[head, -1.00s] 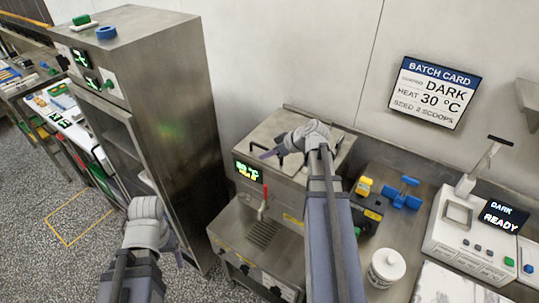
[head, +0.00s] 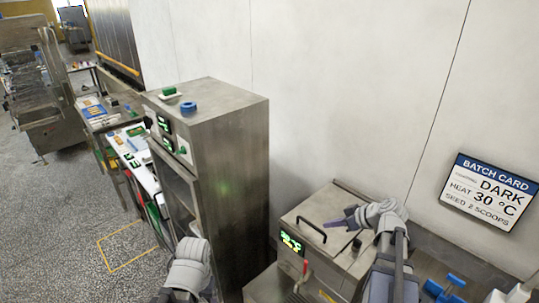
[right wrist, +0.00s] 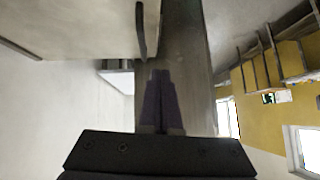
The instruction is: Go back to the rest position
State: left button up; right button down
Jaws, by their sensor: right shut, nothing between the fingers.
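My right gripper (head: 336,223) is in the head view at the lower right, above or in front of the lid of a steel machine (head: 318,212) with a black handle and a green display. In the right wrist view its two dark purple fingers (right wrist: 160,95) lie together with nothing between them. My left arm comes in at the bottom of the head view, in front of the tall steel cabinet (head: 235,150). Its wrist shows, but its fingers are too unclear to judge.
A batch card (head: 489,193) hangs on the wall at right. A blue ring (head: 188,108) and a green-handled item (head: 170,93) sit on the cabinet. A blue object (head: 445,288) shows at lower right. Benches with items stand at left, beside open floor (head: 60,220).

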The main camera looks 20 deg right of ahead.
jog(key=s+a+f+g+h+b, duration=0.2)
jog(key=s+a+f+b, duration=0.1)
jog(key=a, duration=0.7)
jog(key=s+a+f+g+h+b, duration=0.2)
jog(key=s+a+f, duration=0.3)
jog(key=a+f, duration=0.3)
jog(key=s+a+f+m+g+h+b, duration=0.1)
jog(key=s+a+f+g+b, duration=0.3)
jog(key=a, duration=0.9)
jog(key=shift+s+f+h+b, duration=0.15)
jog(key=shift+f+h+b, duration=0.5)
jog(key=shift+f, duration=0.25)
